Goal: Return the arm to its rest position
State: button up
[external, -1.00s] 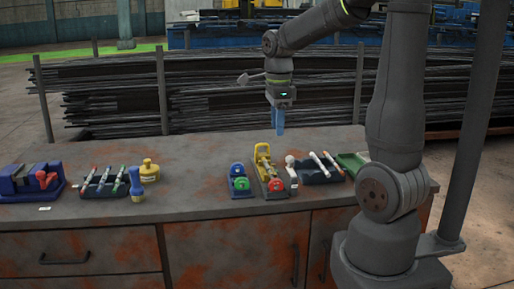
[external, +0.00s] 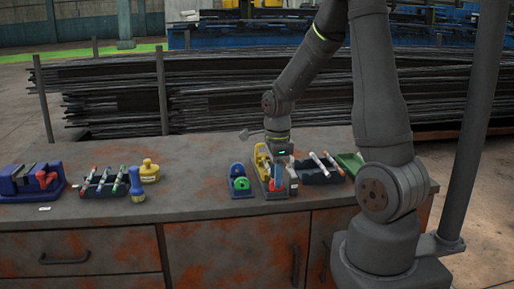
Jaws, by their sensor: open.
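The fingers are small here and nothing is visibly held.
A blue device with a green wheel (external: 240,182) stands just left. A dark tool rack (external: 318,174) and green tray (external: 350,163) stand right. The middle-left bench (external: 195,180) is clear.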

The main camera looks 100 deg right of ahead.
dwell(0.4)
notch_tip(320, 180, up, 17)
notch_tip(320, 180, down, 18)
jog(key=shift+r, duration=0.2)
notch_tip(320, 180, up, 8)
jog(key=shift+f, duration=0.1)
jog(key=s+d+r, duration=0.2)
jog(key=d+r, duration=0.1)
jog(key=d, duration=0.5)
jog(key=w+f, duration=0.2)
jog(key=w, duration=0.1)
jog(key=w+f, duration=0.2)
jog(key=w, duration=0.2)
jog(key=w+f, duration=0.3)
jog(key=w, duration=0.1)
jog(key=shift+w+d, duration=0.1)
jog(key=shift+w, duration=0.15)
